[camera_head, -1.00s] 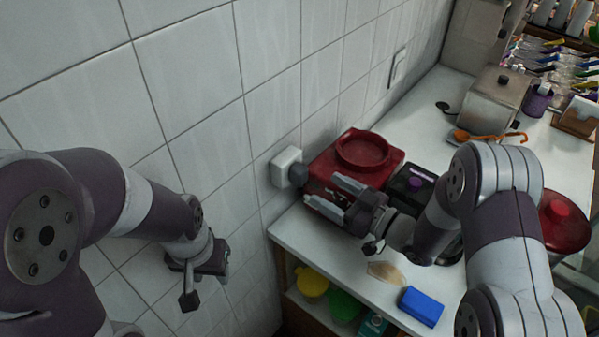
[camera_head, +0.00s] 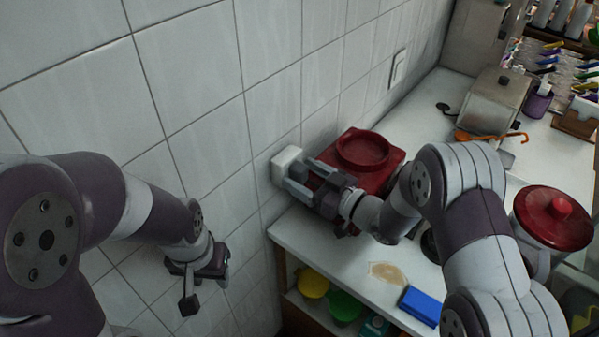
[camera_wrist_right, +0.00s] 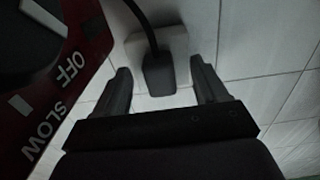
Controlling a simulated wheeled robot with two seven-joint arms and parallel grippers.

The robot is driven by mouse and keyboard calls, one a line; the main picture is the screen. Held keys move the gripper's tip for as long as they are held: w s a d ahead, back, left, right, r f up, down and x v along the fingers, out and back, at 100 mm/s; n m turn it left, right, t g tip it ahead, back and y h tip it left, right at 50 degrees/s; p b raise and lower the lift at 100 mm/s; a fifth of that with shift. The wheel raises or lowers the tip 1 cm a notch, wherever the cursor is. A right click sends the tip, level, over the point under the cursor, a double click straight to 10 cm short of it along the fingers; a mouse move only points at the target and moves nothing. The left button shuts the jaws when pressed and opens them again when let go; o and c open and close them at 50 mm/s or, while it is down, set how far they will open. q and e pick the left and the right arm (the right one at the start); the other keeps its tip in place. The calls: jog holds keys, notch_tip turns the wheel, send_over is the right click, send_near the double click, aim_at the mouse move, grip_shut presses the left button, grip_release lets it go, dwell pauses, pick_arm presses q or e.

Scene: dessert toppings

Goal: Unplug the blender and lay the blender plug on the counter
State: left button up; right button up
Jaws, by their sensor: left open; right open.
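The dark blender plug (camera_wrist_right: 158,76) sits in the white wall socket (camera_head: 287,160), with its black cord rising from it in the right wrist view. My right gripper (camera_head: 299,178) is open at the socket, its fingers on either side of the plug and apart from it in the wrist view. In the head view the gripper mostly hides the plug. The red blender base (camera_head: 388,165) stands on the white counter (camera_head: 300,229) beside the socket; its OFF and SLOW marks show in the wrist view. My left gripper (camera_head: 203,290) is open and empty, left of the counter.
A blue block (camera_head: 421,306) and a tan patch (camera_head: 388,273) are at the counter's front edge. A red-lidded container (camera_head: 553,217) and a metal box (camera_head: 494,103) stand further right. The counter's near left corner is clear. My right arm covers the middle.

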dwell(0.8)
jog(key=shift+c, duration=0.3)
grip_shut()
jog(key=v, duration=0.6)
jog(key=shift+p, duration=0.35)
dwell(0.5)
jog(key=s+g+h+p, duration=0.1)
jog(key=h+p, duration=0.1)
jog(key=p, duration=0.2)
jog(key=d+g+h+p, duration=0.1)
jog(key=p, duration=0.4)
jog(key=s+g+h+p, duration=0.1)
jog(key=g+h+p, duration=0.1)
jog(key=p, duration=0.2)
jog(key=shift+s+d+h+p, duration=0.3)
jog(key=shift+s+d+p, duration=0.05)
jog(key=shift+d+p, duration=0.05)
